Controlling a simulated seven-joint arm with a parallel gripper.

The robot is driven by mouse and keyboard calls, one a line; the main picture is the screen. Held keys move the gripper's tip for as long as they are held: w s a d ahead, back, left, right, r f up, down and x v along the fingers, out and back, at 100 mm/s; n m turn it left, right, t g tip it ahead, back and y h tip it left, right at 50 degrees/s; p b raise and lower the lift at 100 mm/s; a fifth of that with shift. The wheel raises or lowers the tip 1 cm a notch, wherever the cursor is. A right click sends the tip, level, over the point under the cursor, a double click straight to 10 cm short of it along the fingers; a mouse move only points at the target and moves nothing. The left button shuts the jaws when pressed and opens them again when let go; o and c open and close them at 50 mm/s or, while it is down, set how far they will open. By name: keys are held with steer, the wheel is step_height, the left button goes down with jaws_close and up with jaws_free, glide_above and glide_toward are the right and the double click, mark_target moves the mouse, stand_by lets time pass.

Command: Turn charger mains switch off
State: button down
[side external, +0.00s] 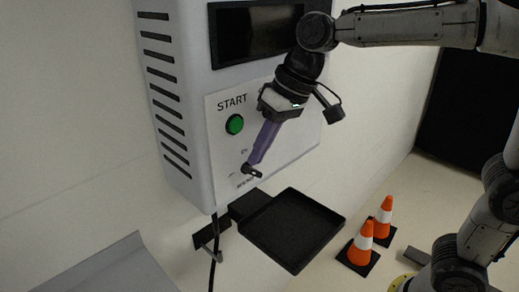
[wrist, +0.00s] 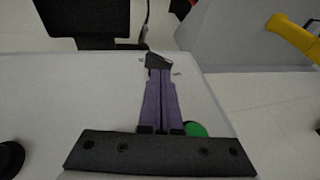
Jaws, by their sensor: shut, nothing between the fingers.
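The charger (side external: 215,160) is a pale grey box on the wall with a white front panel. Its mains switch (side external: 254,171) is a small black handle low on that panel, among small labels too blurred to read fully. My gripper (side external: 256,155) has purple fingers that are shut and empty, with their tips right at the switch. In the wrist view, the shut fingertips (wrist: 158,74) reach the black switch (wrist: 157,60) and partly cover it. I cannot tell whether they touch it or which way the handle is set.
A green button (side external: 235,124) under the word START sits above the switch; it also shows in the wrist view (wrist: 195,129). A dark screen (side external: 255,32) is higher up. A black tray (side external: 292,228) juts out below the panel. Two orange cones (side external: 361,243) stand on the floor.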

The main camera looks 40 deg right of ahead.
steer(key=shift+a+f+h, duration=0.1)
steer(key=shift+a+h, duration=0.2)
steer(key=shift+h, duration=0.1)
